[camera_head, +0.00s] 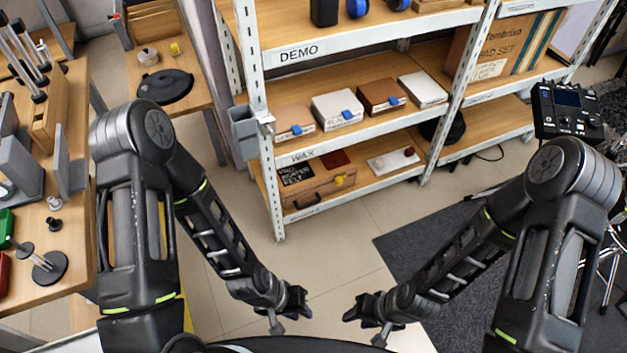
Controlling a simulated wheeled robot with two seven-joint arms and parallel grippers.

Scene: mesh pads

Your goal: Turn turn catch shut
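A wooden case (312,187) with a dark handle on its front sits on the lower shelf, left of centre. A small yellow piece (340,180), possibly the turn catch, is on its front near the right end; its exact position is too small to tell. My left gripper (296,299) is low in the middle of the picture, over the floor and well short of the case. My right gripper (362,308) is to its right at about the same height, facing it. Both are apart from the shelf. Whether their fingers are open or shut does not show.
The metal-framed shelf unit (262,100) carries several small boxes on the "WAX" level. A white board with a red knob (392,159) lies right of the case. A wooden bench (75,255) with metal stands is at left. A dark mat (440,250) covers floor at right; tiled floor before the shelf is clear.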

